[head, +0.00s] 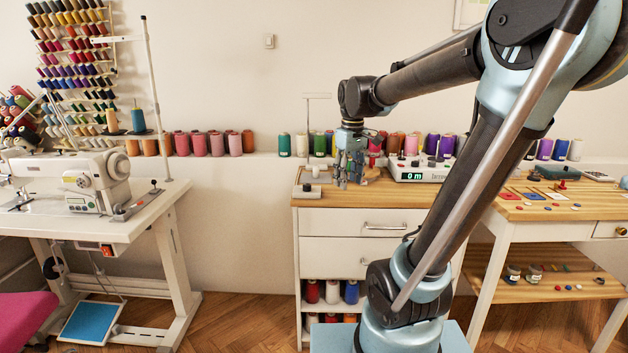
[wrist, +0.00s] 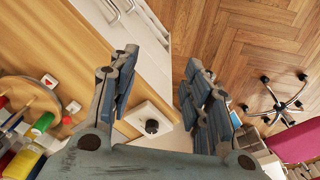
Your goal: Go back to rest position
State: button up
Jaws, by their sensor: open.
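My gripper (head: 349,178) is over the wooden top of the white drawer cabinet (head: 330,222), near its left part. It points down and its fingers are apart. In the wrist view my gripper (wrist: 160,72) shows two blue-grey fingers with a wide gap and nothing between them. Past the gap lie the cabinet's white edge and the wood floor. The head view does not show clearly how high the fingertips are above the top.
A white plate with a dark knob (wrist: 151,126) lies near the fingers. A white device with a green display (head: 413,175) stands right of my gripper. Thread spools (head: 285,145) line the wall ledge. A sewing machine (head: 70,178) is at left; a wooden table (head: 545,211) is at right.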

jog(key=s+d+f+m, duration=0.3)
jog(key=s+d+f, duration=0.1)
jog(key=s+f, duration=0.4)
jog(key=s+d+f+m+t, duration=0.1)
jog(key=s+d+f+m, duration=0.3)
jog(key=s+f, duration=0.4)
jog(key=shift+s+d+f, duration=0.3)
jog(key=shift+s+f, duration=0.05)
jog(key=shift+s, duration=0.6)
